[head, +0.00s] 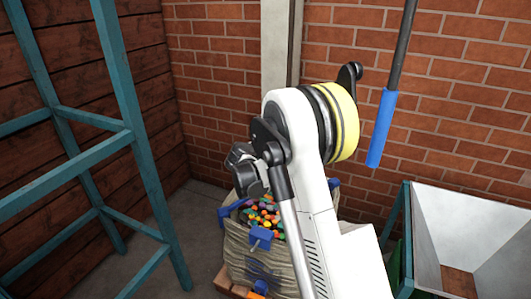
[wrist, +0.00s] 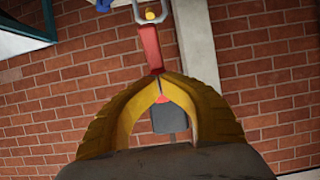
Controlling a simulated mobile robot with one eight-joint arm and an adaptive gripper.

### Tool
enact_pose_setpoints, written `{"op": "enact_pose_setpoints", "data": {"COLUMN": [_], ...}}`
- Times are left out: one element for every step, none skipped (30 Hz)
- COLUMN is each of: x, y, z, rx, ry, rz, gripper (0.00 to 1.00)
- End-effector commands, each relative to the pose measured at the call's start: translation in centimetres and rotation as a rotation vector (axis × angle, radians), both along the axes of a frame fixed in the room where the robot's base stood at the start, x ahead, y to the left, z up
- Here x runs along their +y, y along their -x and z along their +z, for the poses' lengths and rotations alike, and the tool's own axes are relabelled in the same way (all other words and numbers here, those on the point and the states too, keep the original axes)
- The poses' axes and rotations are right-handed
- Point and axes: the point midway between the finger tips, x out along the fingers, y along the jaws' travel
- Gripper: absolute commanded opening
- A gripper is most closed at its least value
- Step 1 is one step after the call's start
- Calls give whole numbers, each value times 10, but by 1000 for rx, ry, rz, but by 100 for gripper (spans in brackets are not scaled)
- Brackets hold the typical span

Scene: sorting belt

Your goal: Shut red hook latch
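The red hook latch (wrist: 152,48) shows in the wrist view as a narrow red bar, leaning slightly left toward its top. A grey metal loop with a yellow knob (wrist: 150,15) is at its upper end. A dark grey plate (wrist: 169,121) shows at its lower end, between my fingers. My gripper (wrist: 160,77) has its two yellow fingers drawn together at the tips. The tips cover the middle of the latch, and I cannot see whether they touch it. In the head view my arm hides the latch and the fingers.
A bag (head: 258,270) of colourful small pieces with blue clamps stands below my arm. A teal frame (head: 145,190) is at left, and a white-lined bin (head: 428,235) at right. A blue-gripped rod (head: 381,128) hangs before the brick wall (head: 440,60). Floor between frame and bag is clear.

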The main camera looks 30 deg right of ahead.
Motion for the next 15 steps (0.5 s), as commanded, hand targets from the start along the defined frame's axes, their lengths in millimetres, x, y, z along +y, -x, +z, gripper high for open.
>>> {"op": "enact_pose_setpoints", "data": {"x": [-7, -9, -11, -12, -13, -15, -16, -17, -18, -19, -20, -22, -23, -24, -26], "y": [-2, -2, -3, -3, -4, -5, -6, -6, -8, -8, -9, -11, -12, -13, -14], "z": [-7, -10, -13, -15, -18, -21, -23, -25, -28, -30, -32, -35, -37, -39, -42], "rx": [-1, -1, 0, 0, 0, 0, 0, 0, 0, 0, 0, 0, 0, 0, -1], "ry": [1, 1, 1, 2, 2, 3, 3, 3, 4, 4, 4, 5, 5, 5, 6], "rz": [-2, -2, -3, -3, -3, -1, -1, -1, -1, 0, 0, 0, 0, 0, 0], "gripper": [0, 0, 0, 0, 0, 0, 0, 0, 0, 0, 0, 0, 0, 0, 0]}}
